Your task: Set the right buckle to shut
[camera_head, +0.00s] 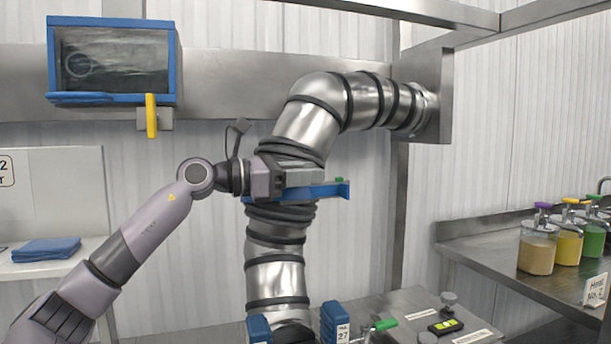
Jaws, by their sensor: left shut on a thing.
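A long blue bar (325,190) with a small green piece at its right end crosses the ribbed metal duct at mid-height. My left gripper (294,178) is at this bar, in front of the duct, and is shut on it. The gripper hides part of the bar and of the duct joint behind. I cannot tell from this view which buckle is the right one or whether it is latched. My right gripper is not in view.
The metal duct (276,272) bends up and right to the wall. Two blue blocks (258,329) (335,322) stand at its base, beside a green-handled part (385,325). Jars (537,252) stand on the right counter, blue cloths (46,249) on the left shelf.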

